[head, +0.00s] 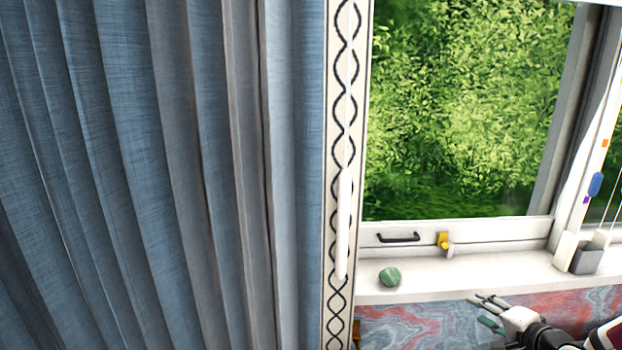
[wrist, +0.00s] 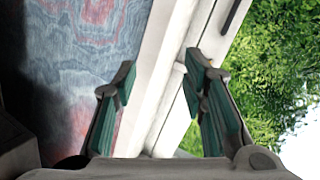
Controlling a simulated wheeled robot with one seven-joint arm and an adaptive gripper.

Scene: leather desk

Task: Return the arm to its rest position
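My gripper (head: 486,310) is at the lower right of the head view, in front of the red and blue marbled surface below the window sill. In the wrist view my gripper (wrist: 160,82) shows two fingers with teal pads, spread apart. Nothing is between them. Part of my arm runs off the lower right of the head view.
A white window sill (head: 465,277) holds a green round object (head: 390,277) and a grey container (head: 586,257) at the right. A blue-grey curtain (head: 150,170) fills the left. The window frame has a black handle (head: 399,237) and a yellow latch (head: 443,240).

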